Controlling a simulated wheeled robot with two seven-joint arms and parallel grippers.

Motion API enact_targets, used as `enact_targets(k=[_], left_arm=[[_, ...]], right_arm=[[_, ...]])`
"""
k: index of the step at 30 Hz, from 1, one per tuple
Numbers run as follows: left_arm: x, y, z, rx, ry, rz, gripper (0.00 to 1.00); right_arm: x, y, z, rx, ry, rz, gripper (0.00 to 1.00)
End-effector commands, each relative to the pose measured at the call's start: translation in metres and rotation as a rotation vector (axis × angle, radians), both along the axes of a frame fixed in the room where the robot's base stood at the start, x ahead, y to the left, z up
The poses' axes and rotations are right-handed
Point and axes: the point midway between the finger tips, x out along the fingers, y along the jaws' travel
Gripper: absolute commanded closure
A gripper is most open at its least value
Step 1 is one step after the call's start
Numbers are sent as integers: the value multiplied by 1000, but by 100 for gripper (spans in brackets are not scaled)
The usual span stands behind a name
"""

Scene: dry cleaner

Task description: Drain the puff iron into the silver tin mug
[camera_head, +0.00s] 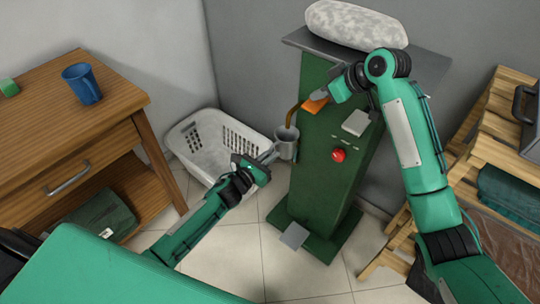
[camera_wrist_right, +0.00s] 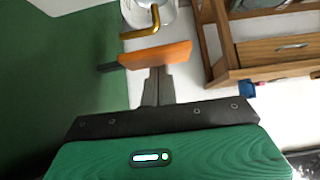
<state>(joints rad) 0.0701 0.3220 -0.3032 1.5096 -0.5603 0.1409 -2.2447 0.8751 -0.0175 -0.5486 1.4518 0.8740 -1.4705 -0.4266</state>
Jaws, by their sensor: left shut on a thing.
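The puff iron is a green cabinet (camera_head: 325,160) with a white padded top (camera_head: 355,24) in the head view. A curved brass spout (camera_head: 291,116) leaves its side; it also shows in the right wrist view (camera_wrist_right: 141,31). My left gripper (camera_head: 272,154) is shut on the silver tin mug (camera_head: 287,146), held upright under the spout. The mug also shows behind the spout in the right wrist view (camera_wrist_right: 165,14). My right gripper (camera_wrist_right: 158,80) has its fingers together at the orange lever (camera_wrist_right: 155,54), seeming to touch it. In the head view the lever (camera_head: 315,103) sits above and right of the spout. No liquid can be made out.
A wooden table (camera_head: 95,130) with a blue mug (camera_head: 82,84) stands at left. A white basket (camera_head: 200,158) is behind the tin mug. The cabinet has a red button (camera_head: 338,155) and a foot pedal (camera_head: 295,236). A wooden rack (camera_head: 495,140) stands at right.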

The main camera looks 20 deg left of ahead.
Motion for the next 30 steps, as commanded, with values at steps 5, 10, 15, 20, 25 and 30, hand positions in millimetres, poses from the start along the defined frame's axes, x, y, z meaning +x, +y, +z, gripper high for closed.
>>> enact_targets(k=[5, 10, 15, 20, 25, 30], left_arm=[[0, 0, 0, 0, -1, 0, 100], [0, 0, 0, 0, -1, 0, 100], [0, 0, 0, 0, -1, 0, 100], [0, 0, 0, 0, -1, 0, 100], [0, 0, 0, 0, -1, 0, 100], [0, 0, 0, 0, -1, 0, 100]], right_arm=[[0, 0, -6, -1, 1, -1, 100], [0, 0, -12, -2, 1, -1, 100], [0, 0, -17, -2, 2, 0, 100], [0, 0, -22, -2, 2, 0, 100], [0, 0, -22, -2, 2, 0, 100], [0, 0, -22, -3, 3, 1, 100]])
